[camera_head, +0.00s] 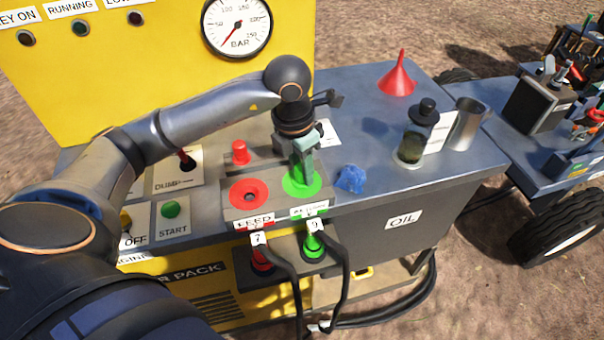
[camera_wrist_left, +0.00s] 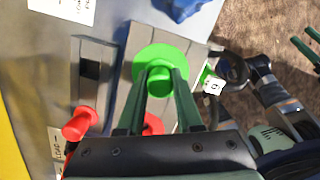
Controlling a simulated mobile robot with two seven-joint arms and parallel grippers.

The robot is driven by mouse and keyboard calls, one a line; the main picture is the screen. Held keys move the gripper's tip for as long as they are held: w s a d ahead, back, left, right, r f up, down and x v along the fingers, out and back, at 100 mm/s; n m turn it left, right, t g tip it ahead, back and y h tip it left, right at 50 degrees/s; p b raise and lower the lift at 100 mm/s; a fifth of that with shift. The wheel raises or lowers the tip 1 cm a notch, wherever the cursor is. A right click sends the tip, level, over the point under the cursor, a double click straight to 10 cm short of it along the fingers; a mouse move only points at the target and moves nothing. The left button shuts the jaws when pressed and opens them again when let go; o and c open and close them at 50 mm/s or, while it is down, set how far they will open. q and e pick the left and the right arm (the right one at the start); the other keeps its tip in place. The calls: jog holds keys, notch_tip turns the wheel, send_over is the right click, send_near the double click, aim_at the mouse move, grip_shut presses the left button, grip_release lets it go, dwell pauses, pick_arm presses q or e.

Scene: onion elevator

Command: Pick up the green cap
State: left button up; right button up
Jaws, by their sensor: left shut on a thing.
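The green cap (camera_wrist_left: 160,80) shows as a small round green knob between my fingertips in the wrist view. My left gripper (camera_wrist_left: 160,84) is shut on it, one finger on each side. The cap is over the green ring (camera_wrist_left: 160,52) on the panel. In the head view my left gripper (camera_head: 303,170) points down at the green ring (camera_head: 301,184), and its fingers mostly hide the cap. I cannot tell whether the cap is clear of its seat.
A blue rag (camera_head: 350,178) lies close on the right. A dark bottle (camera_head: 417,131), metal jug (camera_head: 466,123) and red funnel (camera_head: 398,76) stand farther right. Hoses hang in front.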

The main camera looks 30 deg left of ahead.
pick_arm(q)
grip_shut()
